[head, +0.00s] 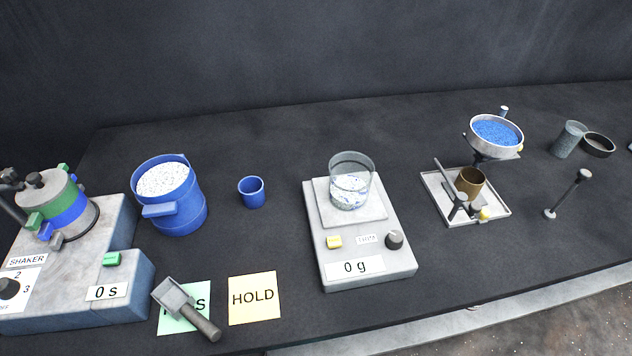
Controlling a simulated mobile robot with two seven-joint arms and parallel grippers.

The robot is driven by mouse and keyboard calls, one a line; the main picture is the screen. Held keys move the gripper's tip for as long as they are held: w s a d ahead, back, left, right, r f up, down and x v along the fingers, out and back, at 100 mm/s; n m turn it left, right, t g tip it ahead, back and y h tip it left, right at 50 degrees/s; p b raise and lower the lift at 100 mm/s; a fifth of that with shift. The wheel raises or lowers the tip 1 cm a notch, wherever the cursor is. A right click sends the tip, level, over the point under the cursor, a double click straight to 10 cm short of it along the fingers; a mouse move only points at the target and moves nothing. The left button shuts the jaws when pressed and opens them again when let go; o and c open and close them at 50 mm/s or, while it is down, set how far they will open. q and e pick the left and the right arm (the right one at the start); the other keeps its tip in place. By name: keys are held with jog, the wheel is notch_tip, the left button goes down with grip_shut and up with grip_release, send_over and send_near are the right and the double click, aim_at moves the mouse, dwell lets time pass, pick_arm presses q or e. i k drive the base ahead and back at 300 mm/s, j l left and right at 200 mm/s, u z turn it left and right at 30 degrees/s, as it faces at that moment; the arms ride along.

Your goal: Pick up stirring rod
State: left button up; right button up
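A thin grey rod with a dark knob at one end and a small pale foot at the other (566,195) is at the right of the table in the head view. It looks most like the stirring rod. It runs from lower left to upper right; I cannot tell whether it stands or lies. No other object touches it. Neither of my grippers shows in this view.
Left of the rod is a tray (435,183) with a brass cup (470,183). Behind are a bowl of blue grains (496,135), a grey cylinder (569,139) and a dark dish (598,146). A scale (384,268) with a glass beaker (352,170) stands mid-table.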

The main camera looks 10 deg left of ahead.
aim_at(548, 215)
jog(key=z, duration=1.4)
jog(key=i+l, duration=0.2)
jog(key=i+l+u, duration=0.15)
jog(key=l, duration=0.3)
jog(key=i+l, duration=0.25)
jog(key=i+l+u, duration=0.15)
jog(key=l, duration=0.25)
